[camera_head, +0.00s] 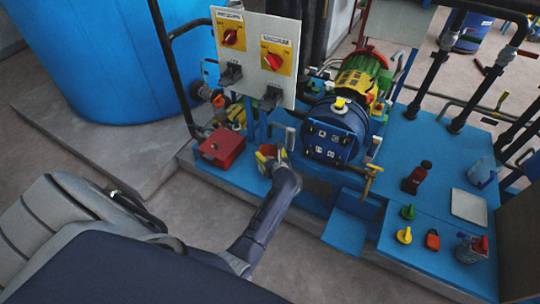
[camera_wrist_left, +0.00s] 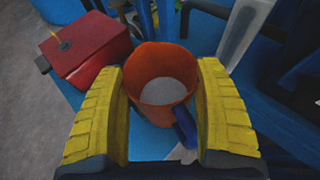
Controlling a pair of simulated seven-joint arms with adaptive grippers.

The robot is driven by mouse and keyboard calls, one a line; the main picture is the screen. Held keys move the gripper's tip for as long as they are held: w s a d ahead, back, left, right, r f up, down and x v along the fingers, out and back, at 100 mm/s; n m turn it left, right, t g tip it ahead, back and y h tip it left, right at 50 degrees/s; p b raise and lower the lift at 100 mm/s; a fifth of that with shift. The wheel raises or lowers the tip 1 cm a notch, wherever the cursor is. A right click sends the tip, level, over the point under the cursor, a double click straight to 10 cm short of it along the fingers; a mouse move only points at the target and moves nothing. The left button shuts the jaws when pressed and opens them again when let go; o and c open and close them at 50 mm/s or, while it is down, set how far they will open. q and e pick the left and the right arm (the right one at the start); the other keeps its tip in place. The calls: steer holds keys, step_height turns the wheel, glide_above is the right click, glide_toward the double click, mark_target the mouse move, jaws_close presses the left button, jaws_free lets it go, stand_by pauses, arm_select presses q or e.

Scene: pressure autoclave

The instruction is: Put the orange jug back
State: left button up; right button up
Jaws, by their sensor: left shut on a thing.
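The orange jug (camera_wrist_left: 162,75) is between the yellow-padded fingers of my left gripper (camera_wrist_left: 165,110) in the left wrist view. Its open top faces the camera and shows a pale grey inside. A blue handle (camera_wrist_left: 185,128) is on its lower right side. My left gripper (camera_head: 268,158) is shut on the jug, at the front edge of the blue machine base, in the head view. There the gripper mostly hides the jug. I cannot tell whether the jug touches the base. My right gripper is not in view.
A red box (camera_head: 222,147) is close left of the gripper. A switch panel (camera_head: 255,50) stands behind, a blue motor housing (camera_head: 335,132) to the right.

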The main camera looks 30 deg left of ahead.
arm_select(q)
steer(key=o, duration=1.6)
steer(key=shift+f, duration=0.1)
steer(key=shift+c, duration=0.2)
